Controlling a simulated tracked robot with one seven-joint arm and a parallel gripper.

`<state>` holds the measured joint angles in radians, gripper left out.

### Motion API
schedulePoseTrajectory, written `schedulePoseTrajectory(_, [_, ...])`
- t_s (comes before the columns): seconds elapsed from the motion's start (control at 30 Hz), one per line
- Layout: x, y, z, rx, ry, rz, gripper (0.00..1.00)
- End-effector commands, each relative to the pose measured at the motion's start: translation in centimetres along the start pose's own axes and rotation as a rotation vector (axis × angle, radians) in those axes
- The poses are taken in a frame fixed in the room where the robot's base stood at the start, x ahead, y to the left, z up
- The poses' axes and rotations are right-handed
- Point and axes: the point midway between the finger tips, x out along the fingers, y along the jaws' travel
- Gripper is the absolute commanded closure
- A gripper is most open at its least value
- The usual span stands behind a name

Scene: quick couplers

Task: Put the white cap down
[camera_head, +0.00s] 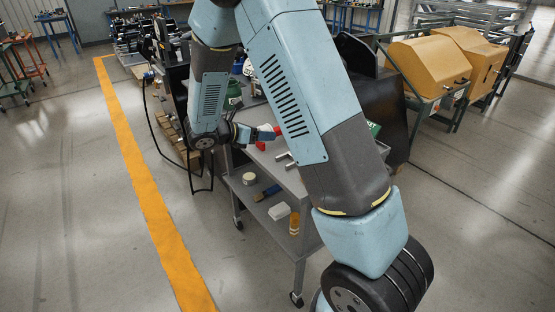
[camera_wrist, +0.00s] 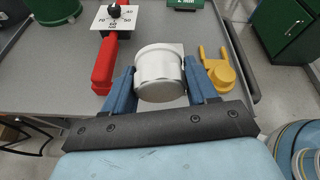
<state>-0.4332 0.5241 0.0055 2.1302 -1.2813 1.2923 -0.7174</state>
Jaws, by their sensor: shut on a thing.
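In the wrist view, the white cap (camera_wrist: 160,74) is a short round white cylinder. It sits between the two blue fingers of my gripper (camera_wrist: 160,88), which is shut on it. The cap is over the grey table top (camera_wrist: 60,70); I cannot tell whether its underside touches it. In the head view my gripper (camera_head: 250,133) is at the cart top, small and partly hidden by my arm, with a white spot beside it that may be the cap.
A red-handled part (camera_wrist: 105,62) with a white dial plate (camera_wrist: 128,20) lies left of the cap. A yellow part (camera_wrist: 219,70) lies close on the right, near the table edge. A green cylinder (camera_wrist: 53,8) stands at the back left. The cart's lower shelf (camera_head: 262,203) holds several items.

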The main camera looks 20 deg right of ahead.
Motion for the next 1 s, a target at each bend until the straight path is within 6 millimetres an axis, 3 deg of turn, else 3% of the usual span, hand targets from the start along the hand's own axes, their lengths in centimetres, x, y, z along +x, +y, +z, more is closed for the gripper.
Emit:
schedulePoseTrajectory(0.3, [3.6,-2.0,-3.8,-0.002,0.000,0.000,0.79])
schedulePoseTrajectory(0.63, [5.1,-2.9,-5.3,-0.003,0.001,0.000,0.79])
schedulePoseTrajectory(0.83, [6.0,-2.3,-7.5,-0.002,0.001,0.000,0.79])
schedulePoseTrajectory(1.0, [6.1,-2.2,-7.8,0.000,0.000,0.001,0.79])
